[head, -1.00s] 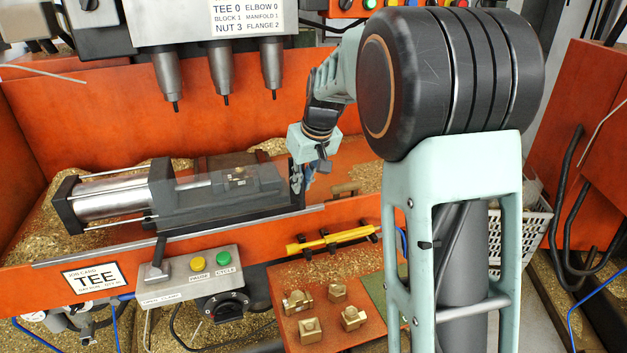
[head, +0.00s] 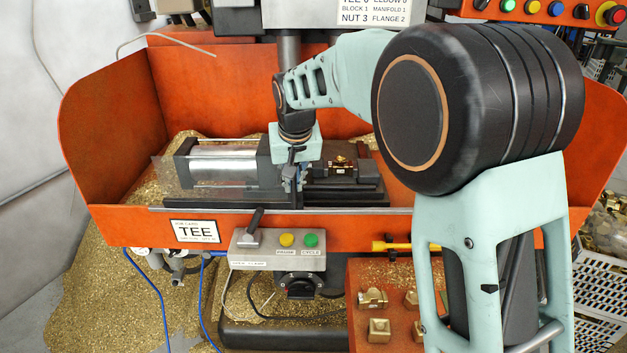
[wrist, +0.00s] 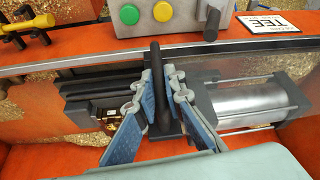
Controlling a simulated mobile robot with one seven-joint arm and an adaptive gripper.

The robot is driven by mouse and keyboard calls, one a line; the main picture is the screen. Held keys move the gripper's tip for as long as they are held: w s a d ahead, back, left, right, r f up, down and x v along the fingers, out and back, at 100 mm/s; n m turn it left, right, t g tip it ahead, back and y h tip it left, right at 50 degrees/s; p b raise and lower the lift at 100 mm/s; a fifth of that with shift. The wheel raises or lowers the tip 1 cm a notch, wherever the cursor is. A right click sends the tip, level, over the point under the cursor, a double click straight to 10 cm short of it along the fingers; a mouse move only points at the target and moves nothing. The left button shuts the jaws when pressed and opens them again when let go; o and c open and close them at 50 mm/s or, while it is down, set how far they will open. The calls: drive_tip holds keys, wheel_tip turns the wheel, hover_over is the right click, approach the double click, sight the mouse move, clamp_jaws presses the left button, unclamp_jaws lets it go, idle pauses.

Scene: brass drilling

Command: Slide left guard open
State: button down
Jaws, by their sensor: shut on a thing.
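The left guard (head: 168,178) is a clear sliding panel on the front of the drilling bay. In the head view it spans the silver cylinder and juts past its left end. Its dark upright handle (wrist: 160,95) shows in the wrist view between the blue fingers. My gripper (head: 292,182) is shut on that handle, with one finger on each side; it also shows in the wrist view (wrist: 160,92). The vise jaws and the brass piece (head: 342,167) are to the right of my gripper, clear of the panel. My fingers partly hide the handle in the head view.
A metal rail (head: 235,209) runs along the orange front wall. Below it is a control box (head: 278,247) with a lever, a yellow and a green button. Brass fittings (head: 379,330) sit on an orange table at the lower right. Drill spindles hang above the vise.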

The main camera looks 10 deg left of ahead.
drive_tip(key=shift+a, duration=0.35)
drive_tip(key=c, duration=2)
unclamp_jaws()
drive_tip(key=v, duration=1.2)
drive_tip(key=shift+w+d, duration=0.1)
